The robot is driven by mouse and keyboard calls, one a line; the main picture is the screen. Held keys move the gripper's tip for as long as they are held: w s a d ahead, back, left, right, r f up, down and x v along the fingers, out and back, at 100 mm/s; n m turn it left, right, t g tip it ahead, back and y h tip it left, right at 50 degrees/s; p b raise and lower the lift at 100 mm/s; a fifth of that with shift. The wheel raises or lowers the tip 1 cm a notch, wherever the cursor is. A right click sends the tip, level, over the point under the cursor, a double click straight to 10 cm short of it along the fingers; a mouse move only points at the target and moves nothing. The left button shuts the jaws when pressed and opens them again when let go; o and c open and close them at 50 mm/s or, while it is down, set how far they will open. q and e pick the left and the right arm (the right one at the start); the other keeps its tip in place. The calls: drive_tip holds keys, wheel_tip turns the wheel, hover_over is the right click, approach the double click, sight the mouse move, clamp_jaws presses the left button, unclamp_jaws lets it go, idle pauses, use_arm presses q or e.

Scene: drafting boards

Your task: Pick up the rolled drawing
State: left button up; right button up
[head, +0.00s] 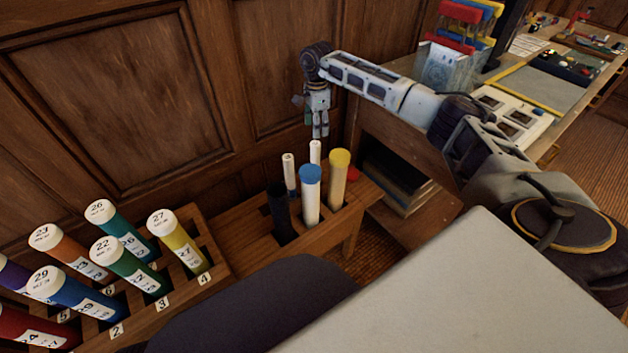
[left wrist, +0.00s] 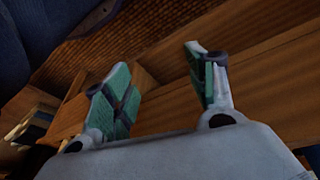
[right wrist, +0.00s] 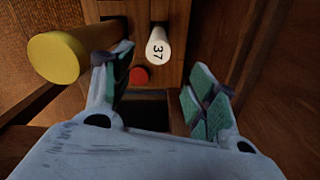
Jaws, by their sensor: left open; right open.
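Two thin white rolled drawings stand upright in the wooden rack (head: 262,258): one roll (head: 290,176) at the left and another roll (head: 315,153) behind the capped tubes. In the right wrist view a white roll (right wrist: 158,48) shows its end, marked 37. My right gripper (head: 318,132) is open and empty, pointing down just above the rear roll in the head view. In the right wrist view its fingers (right wrist: 160,88) are apart, with the roll beyond them and not between them. My left gripper (left wrist: 165,85) is open and empty over wooden surfaces; the head view does not show it.
A yellow-capped tube (head: 339,180), a blue-capped tube (head: 311,195) and a black tube (head: 280,212) stand beside the rolls. A red cap (right wrist: 139,75) is close by. Numbered tubes fill a rack (head: 215,262) at left. A wood-panelled wall (head: 110,90) rises behind.

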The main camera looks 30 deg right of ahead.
sight(316, 142)
use_arm(q)
drive_tip(key=shift+v, duration=0.8)
use_arm(e)
drive_tip(key=shift+w+f, duration=0.1)
drive_tip(key=shift+f, duration=0.25)
use_arm(q)
drive_tip(key=shift+w+d, duration=0.1)
drive_tip(key=shift+d, duration=0.05)
use_arm(e)
wheel_tip(316, 142, down, 7)
drive_tip(key=shift+f+b, duration=0.15)
drive_tip(key=shift+b, duration=0.95)
drive_tip(key=shift+f, duration=0.65)
use_arm(q)
drive_tip(key=shift+d+f+t+h, duration=0.3)
drive_tip(key=shift+d+f, duration=0.15)
drive_tip(key=shift+d, duration=0.05)
drive_tip(key=shift+w+r, duration=0.1)
drive_tip(key=shift+r, duration=0.05)
use_arm(e)
drive_tip(key=shift+f, duration=0.15)
